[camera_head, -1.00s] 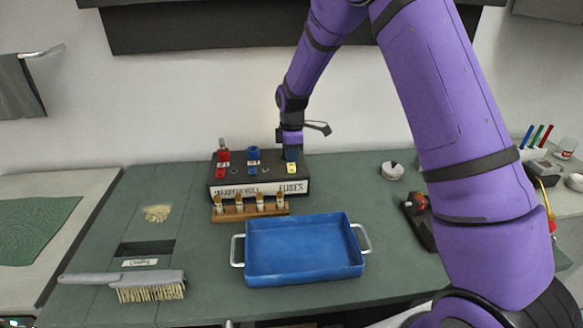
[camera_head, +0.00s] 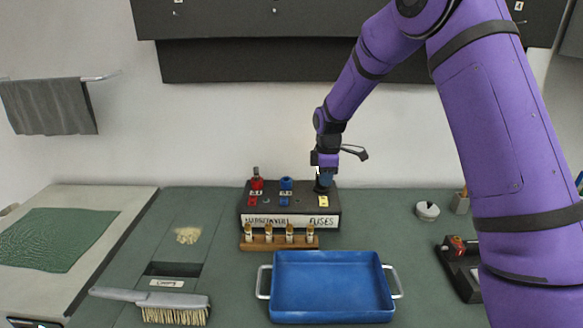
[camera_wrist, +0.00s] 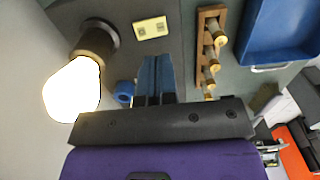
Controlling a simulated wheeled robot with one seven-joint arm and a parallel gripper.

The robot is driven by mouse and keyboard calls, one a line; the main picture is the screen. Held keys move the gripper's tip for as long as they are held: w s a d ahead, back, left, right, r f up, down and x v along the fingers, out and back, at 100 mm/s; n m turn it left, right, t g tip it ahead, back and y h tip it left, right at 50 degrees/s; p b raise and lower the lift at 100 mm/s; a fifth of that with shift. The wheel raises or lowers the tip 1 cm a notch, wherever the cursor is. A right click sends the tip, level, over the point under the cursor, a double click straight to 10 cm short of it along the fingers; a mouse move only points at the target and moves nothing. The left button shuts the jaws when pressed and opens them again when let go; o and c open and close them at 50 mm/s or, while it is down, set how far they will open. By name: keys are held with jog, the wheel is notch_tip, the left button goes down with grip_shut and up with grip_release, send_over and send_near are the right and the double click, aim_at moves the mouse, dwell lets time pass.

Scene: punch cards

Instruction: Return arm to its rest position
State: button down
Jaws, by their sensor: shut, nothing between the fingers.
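My gripper (camera_head: 323,183) is at the right end of a black fuse box (camera_head: 290,221), just above or behind its yellow marker (camera_head: 323,201). In the wrist view my blue fingers (camera_wrist: 156,75) are together, with nothing seen between them. A glowing bulb (camera_wrist: 70,90) on a dark round base stands beside my fingers in the wrist view. In the head view my gripper mostly hides that spot. I cannot tell whether my gripper touches the box. My purple arm reaches over the right side of the bench.
A red knob (camera_head: 257,184) and a blue knob (camera_head: 286,184) stand on the box. A wooden rack (camera_head: 279,244) with several fuses and a blue tray (camera_head: 332,287) are in front. A brush (camera_head: 172,307) lies left, a white round item (camera_head: 427,211) right. A dark shelf overhangs behind.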

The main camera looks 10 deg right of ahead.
jog(key=s+d+r+m+t, duration=0.15)
jog(key=s+r+m, duration=0.25)
jog(key=s+r, duration=0.5)
jog(key=s+d+r+m+t, duration=0.1)
jog(key=s+d+r+m, duration=0.2)
jog(key=s+r, duration=0.7)
jog(key=s+d+r+m+t, duration=0.1)
jog(key=s+r+m, duration=0.2)
jog(key=s, duration=0.7)
jog(key=s+d+r+m+t, duration=0.1)
jog(key=s+r+m, duration=0.2)
jog(key=s, duration=0.8)
jog(key=m, duration=0.2)
jog(key=shift+d+m+t, duration=0.2)
jog(key=shift+m+t, duration=0.15)
jog(key=shift+m, duration=0.05)
